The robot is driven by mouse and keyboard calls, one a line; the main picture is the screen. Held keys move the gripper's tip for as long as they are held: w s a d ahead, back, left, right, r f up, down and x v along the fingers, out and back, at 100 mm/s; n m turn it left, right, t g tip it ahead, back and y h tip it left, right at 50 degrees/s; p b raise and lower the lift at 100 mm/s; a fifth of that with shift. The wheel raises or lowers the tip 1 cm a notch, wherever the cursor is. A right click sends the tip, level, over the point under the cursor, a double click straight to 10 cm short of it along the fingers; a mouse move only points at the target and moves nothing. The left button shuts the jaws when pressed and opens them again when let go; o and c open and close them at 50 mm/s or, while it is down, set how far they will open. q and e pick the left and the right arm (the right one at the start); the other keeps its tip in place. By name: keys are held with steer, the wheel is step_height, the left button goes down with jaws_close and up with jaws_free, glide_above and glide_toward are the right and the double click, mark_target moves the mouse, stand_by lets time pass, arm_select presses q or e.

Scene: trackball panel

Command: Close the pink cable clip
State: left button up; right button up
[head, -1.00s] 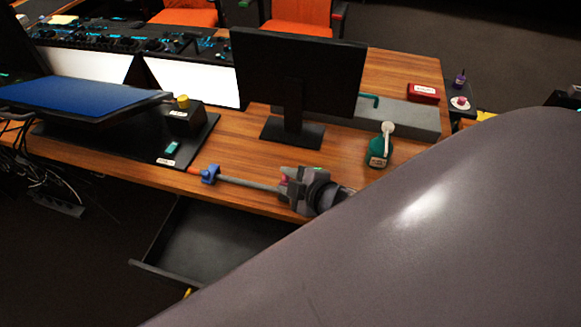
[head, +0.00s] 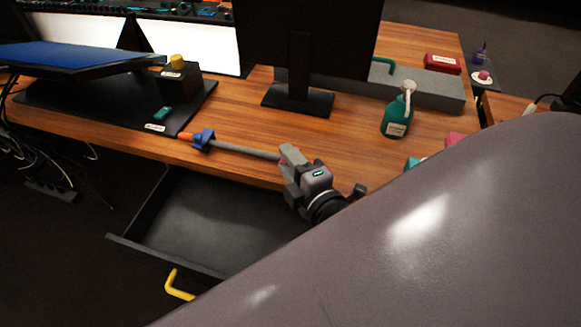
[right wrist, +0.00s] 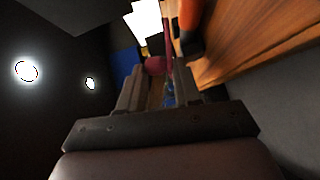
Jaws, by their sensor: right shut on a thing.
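The pink cable clip (head: 283,159) shows only as a small sliver at the jaws of my right gripper (head: 288,165), near the front edge of the wooden desk. In the right wrist view, the pink clip (right wrist: 156,66) is between the finger ends of my right gripper (right wrist: 157,88), which is shut on it. The gripper hides most of the clip, so I cannot tell whether it is open or closed. A grey rod-like cable (head: 245,150) runs from the jaws to a blue clip (head: 203,140) with an orange end beside it. My left gripper is not in view.
An open dark drawer (head: 205,215) with a yellow handle (head: 177,286) juts out below the desk edge. A monitor (head: 300,70) stands behind the cable. A teal bottle (head: 396,118) stands to the right. My arm hides the lower right.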

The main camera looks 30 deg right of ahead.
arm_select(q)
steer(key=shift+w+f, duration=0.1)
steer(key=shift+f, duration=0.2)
arm_select(e)
steer(key=shift+f, duration=0.1)
arm_select(q)
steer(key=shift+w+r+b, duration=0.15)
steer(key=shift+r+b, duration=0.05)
steer(key=shift+b, duration=0.1)
arm_select(e)
steer(key=o, duration=0.9)
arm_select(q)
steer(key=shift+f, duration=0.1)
arm_select(e)
steer(key=shift+s+f, duration=0.1)
steer(key=shift+f, duration=0.05)
